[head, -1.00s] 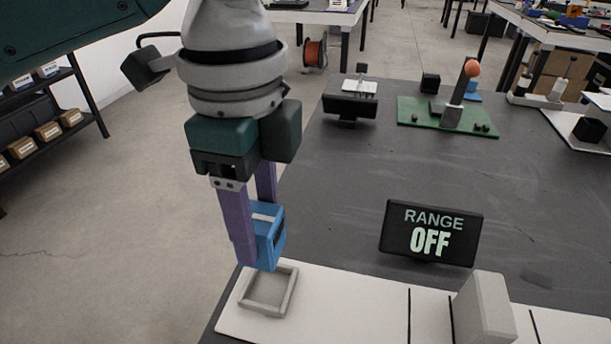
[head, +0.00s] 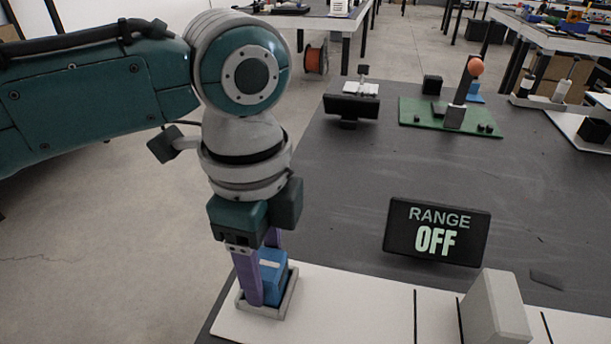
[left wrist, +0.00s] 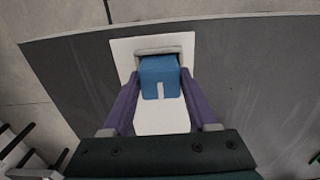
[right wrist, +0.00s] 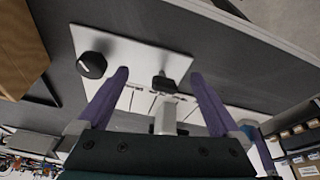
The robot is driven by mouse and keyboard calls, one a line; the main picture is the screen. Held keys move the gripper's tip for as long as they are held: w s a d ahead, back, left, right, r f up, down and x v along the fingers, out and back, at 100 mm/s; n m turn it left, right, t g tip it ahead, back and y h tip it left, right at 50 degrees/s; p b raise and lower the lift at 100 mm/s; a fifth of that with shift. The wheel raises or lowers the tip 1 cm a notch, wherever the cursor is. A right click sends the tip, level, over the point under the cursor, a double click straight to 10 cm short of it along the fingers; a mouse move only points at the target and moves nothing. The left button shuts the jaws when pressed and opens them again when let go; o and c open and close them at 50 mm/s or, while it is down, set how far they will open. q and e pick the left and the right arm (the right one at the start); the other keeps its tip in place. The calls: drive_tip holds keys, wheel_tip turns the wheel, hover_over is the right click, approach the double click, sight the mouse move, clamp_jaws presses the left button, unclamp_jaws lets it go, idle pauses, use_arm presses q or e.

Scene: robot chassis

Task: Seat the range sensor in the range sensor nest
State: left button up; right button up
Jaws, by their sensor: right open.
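The blue range sensor (head: 272,272) is upright between the purple fingers of my left gripper (head: 262,282), which is shut on it. The sensor is low, at the grey-rimmed nest (head: 287,304) on the white board; whether its base touches the nest floor is hidden. In the left wrist view the sensor (left wrist: 160,78) sits between both fingers, with the nest rim (left wrist: 160,51) showing just beyond it. The display (head: 436,232) reads RANGE OFF. My right gripper (right wrist: 158,75) is open and empty, seen only in the right wrist view.
A light grey upright block (head: 494,308) stands on the white board (head: 350,305) at right. A small dark display (head: 351,106) and a green board (head: 440,115) with a post and orange ball stand farther back.

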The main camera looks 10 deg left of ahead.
sight(264, 262)
use_arm(q)
drive_tip(key=o, duration=0.4)
wheel_tip(264, 262, up, 12)
drive_tip(key=p, duration=0.3)
drive_tip(key=s+d+f+n+t+h, duration=0.2)
drive_tip(key=s+d+f+n+h, duration=0.2)
drive_tip(key=s+f+n, duration=0.3)
drive_tip(key=s+a+n+y, duration=0.1)
drive_tip(key=s+a+n, duration=0.2)
drive_tip(key=a, duration=0.1)
drive_tip(key=s+a+n+t+y, duration=0.1)
drive_tip(key=s+a+n, duration=0.2)
drive_tip(key=a, duration=0.1)
drive_tip(key=s+a+n+y, duration=0.1)
drive_tip(key=s+a+n, duration=0.2)
drive_tip(key=a, duration=0.1)
drive_tip(key=shift+s+a+f+t+y, duration=0.1)
drive_tip(key=shift+s+f+t+y, duration=0.1)
drive_tip(key=shift+t+y, duration=0.15)
use_arm(e)
wheel_tip(264, 262, up, 3)
drive_tip(key=shift+r, duration=0.1)
use_arm(q)
drive_tip(key=shift+r, duration=0.15)
